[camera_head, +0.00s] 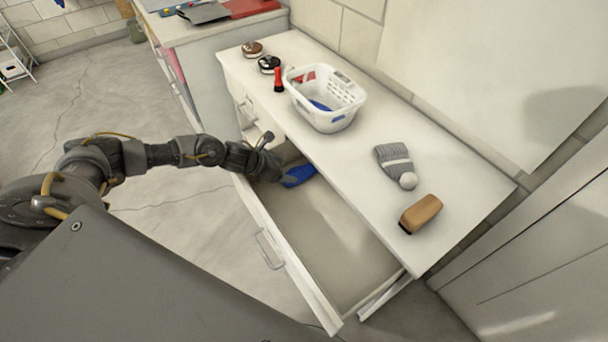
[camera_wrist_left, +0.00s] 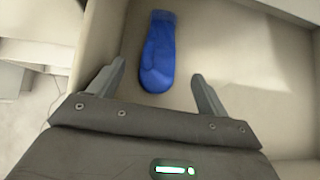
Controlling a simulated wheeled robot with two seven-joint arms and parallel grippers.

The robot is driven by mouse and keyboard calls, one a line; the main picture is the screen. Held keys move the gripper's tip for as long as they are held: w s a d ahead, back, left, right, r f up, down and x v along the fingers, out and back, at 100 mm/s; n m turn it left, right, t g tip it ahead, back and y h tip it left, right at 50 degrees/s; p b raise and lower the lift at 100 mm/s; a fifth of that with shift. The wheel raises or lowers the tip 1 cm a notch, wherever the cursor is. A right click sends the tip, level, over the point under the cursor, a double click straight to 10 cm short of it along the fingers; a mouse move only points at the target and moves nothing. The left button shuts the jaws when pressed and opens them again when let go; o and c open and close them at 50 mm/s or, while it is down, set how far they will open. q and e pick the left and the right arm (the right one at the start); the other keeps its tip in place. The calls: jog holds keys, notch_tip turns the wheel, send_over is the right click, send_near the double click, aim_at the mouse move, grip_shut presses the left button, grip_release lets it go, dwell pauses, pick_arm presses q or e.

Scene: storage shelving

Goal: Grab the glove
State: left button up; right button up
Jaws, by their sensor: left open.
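A blue glove (camera_head: 299,175) lies in the far end of an open drawer (camera_head: 335,250) under the white countertop. In the left wrist view the glove (camera_wrist_left: 158,52) lies on the drawer floor, its lower part reaching between the two fingers. My left gripper (camera_wrist_left: 160,88) is open with nothing between its fingers in contact that I can see. In the head view my left gripper (camera_head: 270,160) is at the drawer's far end, just left of the glove, and partly hides it. My right gripper is not in view.
On the countertop (camera_head: 350,150) stand a white basket (camera_head: 325,100) with a blue item inside, a grey knit hat (camera_head: 395,164), a brown brush-like object (camera_head: 421,213), a red flashlight-like object (camera_head: 278,80) and two round items. The countertop edge overhangs the drawer's back. The drawer's near part is empty.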

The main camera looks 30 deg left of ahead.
aim_at(298, 172)
pick_arm(q)
jog(key=shift+w+d+f, duration=0.15)
jog(key=shift+w+f, duration=0.15)
jog(key=shift+f, duration=0.05)
jog(key=shift+x, duration=1.1)
jog(key=p+x, duration=0.1)
jog(key=x, duration=0.2)
jog(key=shift+d+f, duration=0.1)
jog(key=shift+f, duration=0.15)
jog(key=shift+w+d+f, duration=0.2)
jog(key=shift+w+f, duration=0.2)
jog(key=shift+f, duration=0.05)
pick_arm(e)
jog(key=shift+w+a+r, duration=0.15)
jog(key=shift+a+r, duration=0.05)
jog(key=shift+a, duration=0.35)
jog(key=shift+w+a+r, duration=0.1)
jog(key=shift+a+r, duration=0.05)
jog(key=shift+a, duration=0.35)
pick_arm(q)
jog(key=shift+c, duration=0.4)
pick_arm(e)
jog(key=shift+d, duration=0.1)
pick_arm(q)
jog(key=c, duration=1)
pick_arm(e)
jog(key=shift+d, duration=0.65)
